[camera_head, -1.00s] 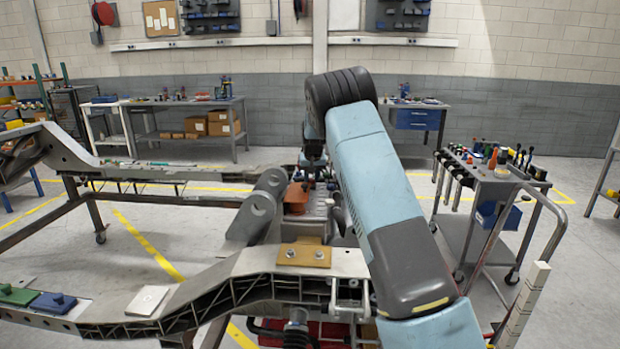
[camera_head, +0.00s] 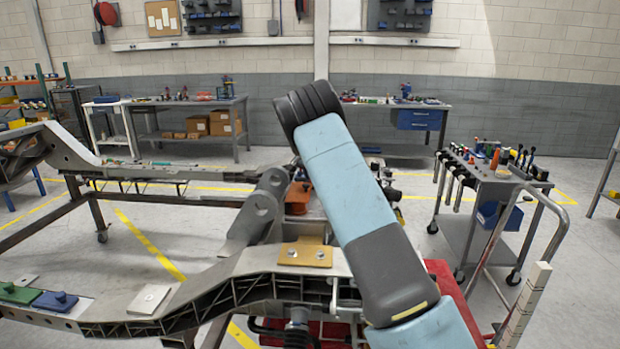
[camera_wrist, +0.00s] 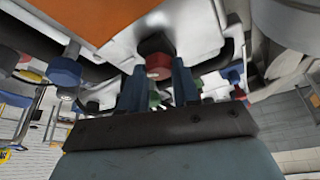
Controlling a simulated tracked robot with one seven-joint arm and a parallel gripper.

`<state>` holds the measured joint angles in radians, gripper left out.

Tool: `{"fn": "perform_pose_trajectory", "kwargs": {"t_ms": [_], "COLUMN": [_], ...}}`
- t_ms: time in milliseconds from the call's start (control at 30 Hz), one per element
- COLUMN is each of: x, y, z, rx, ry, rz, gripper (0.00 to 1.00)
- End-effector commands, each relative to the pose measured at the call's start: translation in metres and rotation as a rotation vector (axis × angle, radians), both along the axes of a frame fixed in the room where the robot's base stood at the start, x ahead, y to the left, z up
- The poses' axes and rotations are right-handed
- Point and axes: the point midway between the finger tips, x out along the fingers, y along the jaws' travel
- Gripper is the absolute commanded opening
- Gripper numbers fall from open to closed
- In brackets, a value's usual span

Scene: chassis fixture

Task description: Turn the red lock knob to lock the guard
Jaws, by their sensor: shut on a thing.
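In the wrist view, a small red knob (camera_wrist: 158,70) with a black part (camera_wrist: 155,43) beside it shows between the blue fingers of my gripper (camera_wrist: 159,80). The fingers are shut on the red knob, one on each side. In the head view, my arm hides the gripper and the knob. An orange plate (camera_wrist: 85,14) fills the upper left of the wrist view. I cannot tell which part is the guard or how far the knob is turned.
The grey chassis frame (camera_head: 225,268) lies across the front, with a tan bolted plate (camera_head: 305,255) and a bracket (camera_head: 255,215). In the wrist view, a blue knob (camera_wrist: 64,72) is at the left. A tool cart (camera_head: 490,185) stands at the right.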

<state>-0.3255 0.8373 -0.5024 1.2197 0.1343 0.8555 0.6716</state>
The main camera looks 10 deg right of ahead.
Motion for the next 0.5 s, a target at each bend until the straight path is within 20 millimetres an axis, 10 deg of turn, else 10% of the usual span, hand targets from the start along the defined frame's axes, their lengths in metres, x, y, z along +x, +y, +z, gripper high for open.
{"fn": "perform_pose_trajectory", "kwargs": {"t_ms": [500], "x": [0.0060], "y": [0.0122], "z": [0.0006], "rx": [0.008], "ry": [-0.007], "rz": [-0.475], "gripper": [0.01]}}
